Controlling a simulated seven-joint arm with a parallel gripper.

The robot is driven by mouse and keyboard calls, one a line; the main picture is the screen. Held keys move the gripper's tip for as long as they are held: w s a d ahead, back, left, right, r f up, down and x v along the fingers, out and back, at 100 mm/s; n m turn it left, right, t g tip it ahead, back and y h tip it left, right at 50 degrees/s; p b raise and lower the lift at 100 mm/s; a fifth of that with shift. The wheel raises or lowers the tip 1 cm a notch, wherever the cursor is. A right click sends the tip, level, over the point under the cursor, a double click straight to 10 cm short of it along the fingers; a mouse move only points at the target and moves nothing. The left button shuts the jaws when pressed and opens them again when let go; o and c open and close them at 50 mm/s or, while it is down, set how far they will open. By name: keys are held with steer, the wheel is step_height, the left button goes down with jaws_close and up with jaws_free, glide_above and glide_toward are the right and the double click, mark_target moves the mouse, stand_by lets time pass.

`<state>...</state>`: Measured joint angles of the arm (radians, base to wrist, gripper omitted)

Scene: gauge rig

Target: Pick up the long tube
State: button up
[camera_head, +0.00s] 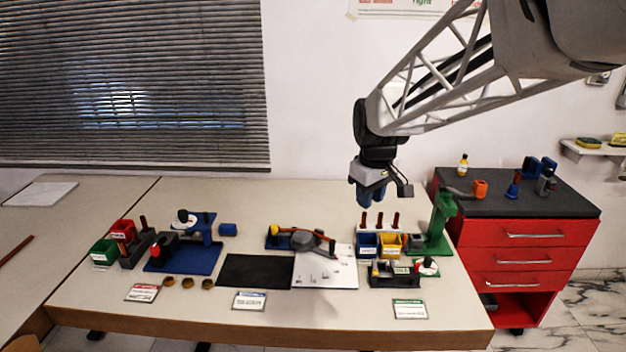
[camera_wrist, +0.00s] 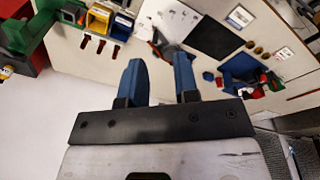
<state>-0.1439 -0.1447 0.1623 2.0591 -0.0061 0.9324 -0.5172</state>
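I cannot tell for sure which thing is the long tube. A long orange-brown rod (camera_head: 300,231) lies across the dark and blue fixture (camera_head: 281,240) at the middle of the table. A dark red rod (camera_head: 16,251) lies on the left table. Short brown-red pins (camera_head: 379,219) stand upright on a white block behind the blue and yellow bins. My gripper (camera_head: 370,194) hangs in the air above the back of the table, near these pins. In the wrist view my gripper (camera_wrist: 159,66) has its two blue fingers apart with nothing between them.
A green stand (camera_head: 441,222), blue bin (camera_head: 367,246) and yellow bin (camera_head: 390,245) crowd the right side. A blue fixture (camera_head: 186,253) with parts stands left. A black mat (camera_head: 256,271) and white sheet (camera_head: 325,272) lie flat. A red drawer cabinet (camera_head: 525,257) stands right of the table.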

steer(key=w+a+f+n, duration=0.1)
steer(key=w+a+f, duration=0.15)
steer(key=w, duration=0.25)
steer(key=w+a+f+n, duration=0.1)
steer(key=w+a+n, duration=0.15)
steer(key=w, duration=0.25)
steer(key=n+g, duration=0.2)
steer(key=n, duration=0.5)
glide_toward(288, 230)
steer(key=shift+a+f, duration=0.3)
steer(key=shift+a, duration=0.15)
steer(key=shift+w+a+f, duration=0.15)
steer(key=shift+f, duration=0.05)
steer(key=shift+f, duration=0.15)
steer(key=shift+f, duration=1.15)
steer(key=shift+f, duration=0.15)
steer(key=shift+f, duration=2.45)
